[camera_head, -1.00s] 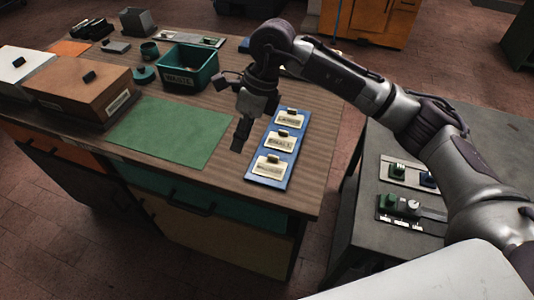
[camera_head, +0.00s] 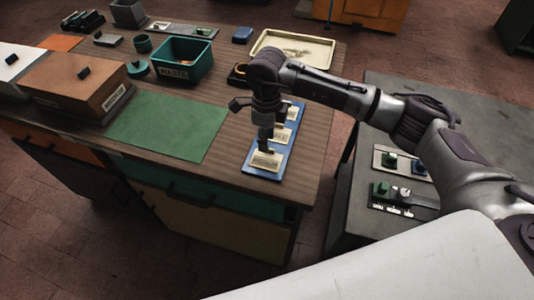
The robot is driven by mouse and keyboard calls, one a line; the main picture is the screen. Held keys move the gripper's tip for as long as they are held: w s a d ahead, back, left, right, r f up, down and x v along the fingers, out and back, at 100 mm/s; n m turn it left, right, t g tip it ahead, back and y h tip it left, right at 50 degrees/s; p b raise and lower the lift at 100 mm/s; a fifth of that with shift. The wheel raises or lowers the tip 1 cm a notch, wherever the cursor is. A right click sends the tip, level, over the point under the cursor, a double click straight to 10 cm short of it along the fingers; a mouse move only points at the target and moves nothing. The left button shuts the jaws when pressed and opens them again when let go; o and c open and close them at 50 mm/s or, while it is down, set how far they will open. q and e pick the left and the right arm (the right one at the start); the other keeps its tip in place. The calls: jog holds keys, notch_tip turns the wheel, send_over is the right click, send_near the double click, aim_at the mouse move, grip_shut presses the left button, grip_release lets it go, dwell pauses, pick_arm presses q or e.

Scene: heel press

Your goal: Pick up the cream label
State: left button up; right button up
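Cream labels lie on a blue tray (camera_head: 256,171) near the right end of the wooden workbench. The nearest cream label (camera_head: 265,160) carries dark print too small to read and has a small tab at its far edge. The middle label (camera_head: 281,136) and the far label (camera_head: 293,114) are partly hidden by my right gripper and arm. My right gripper (camera_head: 266,147) points down over the tray, at the far edge of the nearest label. Whether it touches the label or its fingers are apart I cannot tell. My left gripper is not in view.
A green mat (camera_head: 165,127) lies left of the tray, with a teal waste bin (camera_head: 185,62) behind it. A brown box (camera_head: 75,84) stands further left. A cream tray (camera_head: 293,47) is at the back. A grey table (camera_head: 360,190) stands to the right.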

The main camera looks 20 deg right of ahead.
aim_at(266, 158)
jog(key=shift+a+f+p, duration=0.15)
jog(key=shift+f+p, duration=0.2)
jog(key=shift+f, duration=1.25)
jog(key=shift+c, duration=0.3)
grip_shut()
